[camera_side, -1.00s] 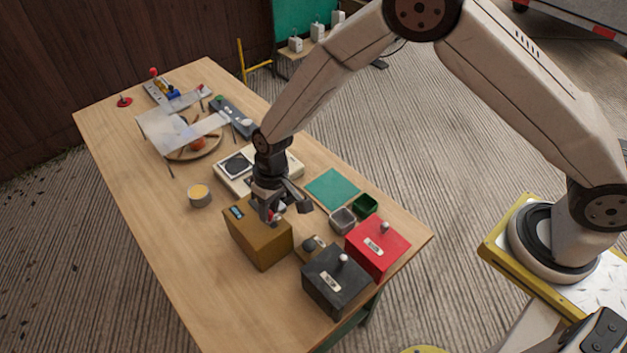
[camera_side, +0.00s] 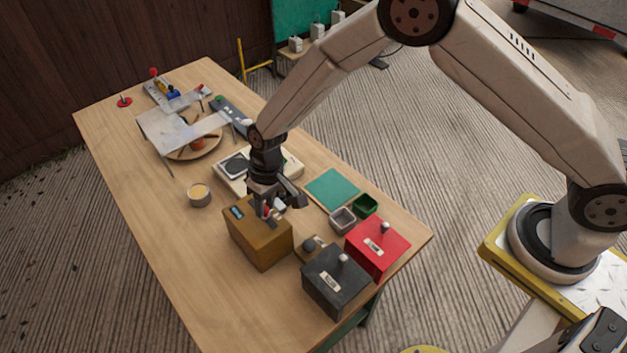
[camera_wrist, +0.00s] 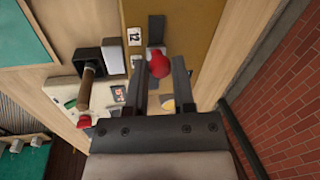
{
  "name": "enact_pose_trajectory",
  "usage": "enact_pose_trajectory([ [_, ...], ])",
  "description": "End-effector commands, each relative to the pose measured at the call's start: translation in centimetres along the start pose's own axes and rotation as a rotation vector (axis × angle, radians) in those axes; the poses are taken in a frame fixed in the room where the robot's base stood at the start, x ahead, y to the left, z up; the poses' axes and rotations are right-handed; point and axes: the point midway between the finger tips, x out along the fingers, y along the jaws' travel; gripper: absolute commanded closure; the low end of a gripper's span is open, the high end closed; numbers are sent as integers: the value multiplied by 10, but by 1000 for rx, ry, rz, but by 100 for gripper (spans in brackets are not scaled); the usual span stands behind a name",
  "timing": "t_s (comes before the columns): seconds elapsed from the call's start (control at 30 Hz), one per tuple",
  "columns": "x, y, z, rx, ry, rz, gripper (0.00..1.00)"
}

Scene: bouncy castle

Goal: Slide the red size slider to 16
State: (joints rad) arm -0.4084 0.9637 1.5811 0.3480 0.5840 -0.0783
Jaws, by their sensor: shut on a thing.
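The red slider knob (camera_wrist: 159,65) stands on the top of a brown box (camera_wrist: 203,32). My gripper (camera_wrist: 160,73) is shut on the knob, with one finger on each side of it. A small dark display (camera_side: 237,212) shows at the left of the box top, too small to read there.
A red box (camera_side: 378,250) and a black box (camera_side: 336,281) stand to the right of the brown box. A grey bin (camera_side: 342,219), a green bin (camera_side: 365,206) and a beige device (camera_side: 232,182) are close by. A round tin (camera_side: 199,195) stands to the left. The table's front left is clear.

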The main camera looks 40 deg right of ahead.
Motion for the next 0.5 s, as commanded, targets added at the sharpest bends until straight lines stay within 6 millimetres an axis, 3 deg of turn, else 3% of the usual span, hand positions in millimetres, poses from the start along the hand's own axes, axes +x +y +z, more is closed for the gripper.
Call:
enact_pose_trajectory([
  [0.2, -1, 3, -15, 1, 2, 0, 100],
  [0.47, -1, 3, -16, 1, 3, 0, 100],
  [0.5, -1, 3, -16, 1, 3, 0, 66],
])
